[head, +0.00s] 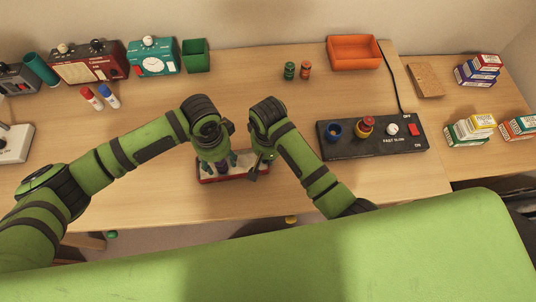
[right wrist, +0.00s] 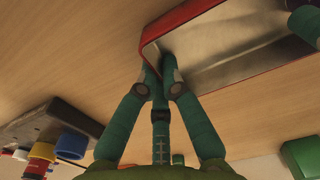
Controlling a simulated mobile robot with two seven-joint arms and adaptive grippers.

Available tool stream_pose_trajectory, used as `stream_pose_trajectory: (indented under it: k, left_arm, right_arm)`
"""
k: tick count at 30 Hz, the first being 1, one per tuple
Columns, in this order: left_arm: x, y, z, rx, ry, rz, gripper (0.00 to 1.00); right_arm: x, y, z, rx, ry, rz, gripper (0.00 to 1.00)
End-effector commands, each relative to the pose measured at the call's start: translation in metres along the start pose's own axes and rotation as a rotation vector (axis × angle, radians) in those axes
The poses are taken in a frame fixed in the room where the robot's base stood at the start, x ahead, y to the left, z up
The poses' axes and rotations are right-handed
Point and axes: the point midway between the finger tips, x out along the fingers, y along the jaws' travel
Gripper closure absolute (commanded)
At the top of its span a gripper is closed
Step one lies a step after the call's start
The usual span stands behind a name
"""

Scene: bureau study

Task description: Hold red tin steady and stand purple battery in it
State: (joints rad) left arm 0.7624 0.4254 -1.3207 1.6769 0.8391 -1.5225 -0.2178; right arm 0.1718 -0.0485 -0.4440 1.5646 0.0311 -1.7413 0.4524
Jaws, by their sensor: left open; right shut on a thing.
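The red tin (head: 236,179), a shallow tray with a pale metal inside, lies near the table's front edge. My right gripper (head: 262,163) is shut on its right end wall; the right wrist view shows the fingers (right wrist: 160,78) closed at the tin's red rim (right wrist: 150,38). My left gripper (head: 218,166) is open, pointing down over the tin's left part. Its green finger also shows at the upper right of the right wrist view. A small dark purple patch, perhaps the purple battery (head: 222,167), shows between the left fingers; its base and tilt are hidden.
A black control box (head: 345,150) with knobs stands right of the tin. An orange tray (head: 354,64), a green bin (head: 196,56) and two small batteries (head: 290,71) are at the back. Several small boxes (head: 475,128) lie far right. Table left of the tin is clear.

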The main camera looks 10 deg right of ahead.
Motion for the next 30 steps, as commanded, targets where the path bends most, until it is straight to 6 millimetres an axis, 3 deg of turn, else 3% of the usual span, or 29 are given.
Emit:
stream_pose_trajectory:
  k: [9,15,21,30]
  left_arm:
    - [-0.067,-0.001,0.000,0.002,0.003,-0.004,0.42]
    - [-0.097,0.000,0.000,0.002,0.000,-0.001,0.42]
    - [-0.107,0.001,0.000,0.002,-0.001,0.001,0.42]
    - [-0.107,0.001,0.000,0.002,-0.001,0.001,0.42]
  right_arm:
    - [0.000,0.000,0.000,-0.001,0.000,0.000,1.00]
    - [0.000,0.000,0.000,-0.001,0.000,0.000,1.00]
    - [0.000,0.000,0.000,-0.001,0.001,0.000,1.00]
    - [0.000,0.000,0.000,0.000,0.001,0.000,1.00]
